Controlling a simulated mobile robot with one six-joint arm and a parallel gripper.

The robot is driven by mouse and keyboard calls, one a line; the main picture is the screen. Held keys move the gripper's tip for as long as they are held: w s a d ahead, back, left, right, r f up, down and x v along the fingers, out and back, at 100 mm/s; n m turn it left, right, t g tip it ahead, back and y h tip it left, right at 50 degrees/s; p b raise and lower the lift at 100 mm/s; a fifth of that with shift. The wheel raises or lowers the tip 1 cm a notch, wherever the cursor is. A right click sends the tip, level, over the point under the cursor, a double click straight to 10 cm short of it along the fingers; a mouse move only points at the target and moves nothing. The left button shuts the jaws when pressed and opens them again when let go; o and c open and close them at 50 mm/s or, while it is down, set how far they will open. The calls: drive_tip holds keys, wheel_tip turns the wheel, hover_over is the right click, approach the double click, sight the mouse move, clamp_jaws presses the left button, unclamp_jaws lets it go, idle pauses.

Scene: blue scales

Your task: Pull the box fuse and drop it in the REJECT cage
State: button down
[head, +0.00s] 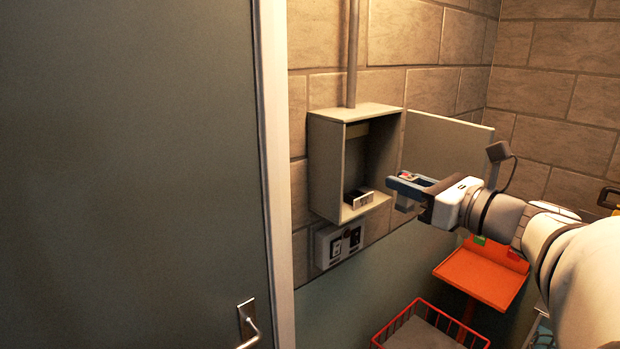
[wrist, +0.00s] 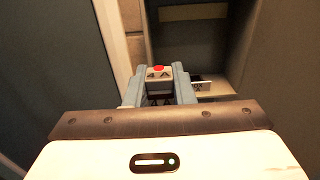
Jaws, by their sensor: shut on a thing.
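My gripper (head: 411,180) is in front of the open wall box (head: 350,115), at its right side, and is shut on a small fuse (wrist: 158,71). In the wrist view the fuse is pale, with a red dot and dark marks on top that look like "4 A", between the two blue-grey fingers. The grey box holds a dark fitting with a pale label (head: 363,200) on its floor. A red wire cage (head: 402,318) stands low in front, partly cut off by the lower edge; no wording on it is readable.
The box door (head: 440,150) stands open to the right, behind my gripper. A white socket unit (head: 339,243) is below the box. An orange shelf (head: 480,275) with green and red tags is at lower right. A grey door (head: 130,170) fills the left.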

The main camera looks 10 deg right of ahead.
idle(0.3)
drive_tip(key=p+v, duration=0.1)
drive_tip(key=v, duration=1.2)
drive_tip(key=shift+p, duration=0.4)
drive_tip(key=shift+s+r, duration=0.1)
idle(0.4)
